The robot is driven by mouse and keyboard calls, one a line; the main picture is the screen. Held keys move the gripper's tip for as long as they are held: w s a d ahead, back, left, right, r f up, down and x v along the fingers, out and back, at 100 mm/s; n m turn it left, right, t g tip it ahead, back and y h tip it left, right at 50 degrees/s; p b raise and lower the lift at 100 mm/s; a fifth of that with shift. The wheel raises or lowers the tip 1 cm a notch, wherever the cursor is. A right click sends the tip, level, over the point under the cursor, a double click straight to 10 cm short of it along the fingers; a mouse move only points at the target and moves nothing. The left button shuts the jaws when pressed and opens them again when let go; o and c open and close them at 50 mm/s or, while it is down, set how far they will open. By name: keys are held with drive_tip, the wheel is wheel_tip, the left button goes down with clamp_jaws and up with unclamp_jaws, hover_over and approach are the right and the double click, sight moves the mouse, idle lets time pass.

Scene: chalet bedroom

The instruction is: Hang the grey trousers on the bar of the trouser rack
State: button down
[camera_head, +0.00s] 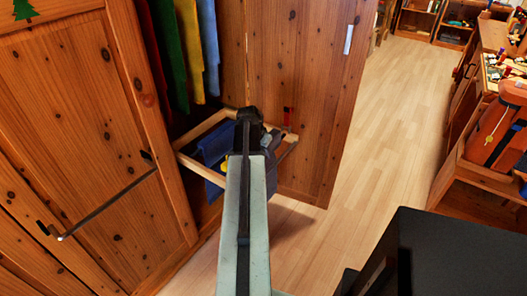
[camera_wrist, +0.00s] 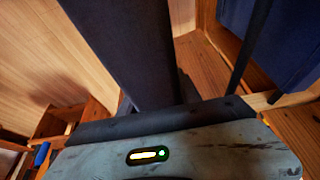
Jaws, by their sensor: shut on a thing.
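The trouser rack (camera_head: 190,166) is a pale wooden frame pulled out of the open wardrobe. My gripper (camera_head: 249,122) is over it, shut on dark grey cloth that I take for the grey trousers (camera_wrist: 125,45). The trousers fill the upper middle of the wrist view; in the head view my arm mostly hides them. Blue cloth (camera_head: 212,150) hangs in the rack left of my gripper; it also shows in the wrist view (camera_wrist: 285,40). A dark bar (camera_wrist: 249,45) runs between the two cloths. I cannot tell whether the trousers touch a bar.
Green, yellow and blue garments (camera_head: 190,45) hang in the wardrobe above the rack. An open wooden door (camera_head: 300,90) stands right behind it. A closed door with a metal handle (camera_head: 105,205) is at left. Wooden floor (camera_head: 385,130) is clear to the right.

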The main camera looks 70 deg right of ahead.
drive_tip(key=shift+f+b, duration=1.9)
drive_tip(key=shift+f, duration=0.4)
drive_tip(key=c, duration=0.8)
unclamp_jaws()
drive_tip(key=shift+o, duration=0.2)
drive_tip(key=shift+r, duration=0.15)
drive_tip(key=p+v, duration=0.7)
drive_tip(key=v, duration=0.1)
drive_tip(key=shift+f, duration=0.2)
